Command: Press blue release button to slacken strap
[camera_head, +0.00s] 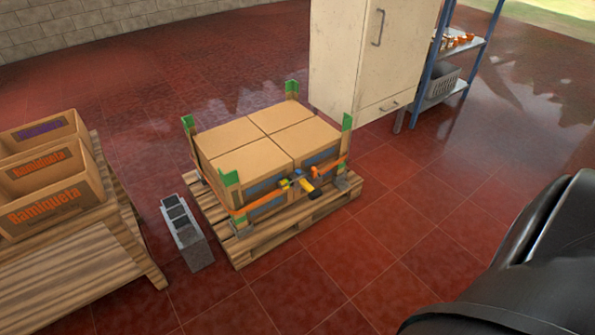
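An orange strap (262,201) runs around cardboard boxes (252,160) stacked on a wooden pallet (292,229). Green corner protectors (230,178) stand at the corners of the stack. A ratchet buckle with a yellow part (305,184) and a dark handle sits on the strap at the front side of the boxes. The strap looks taut along the front. Neither gripper is in view.
A grey concrete block (187,233) stands on the floor left of the pallet. A wooden table (85,258) with open boxes (50,205) is at left. A cream cabinet (362,55) and blue shelf (455,60) stand behind. Red floor in front is clear.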

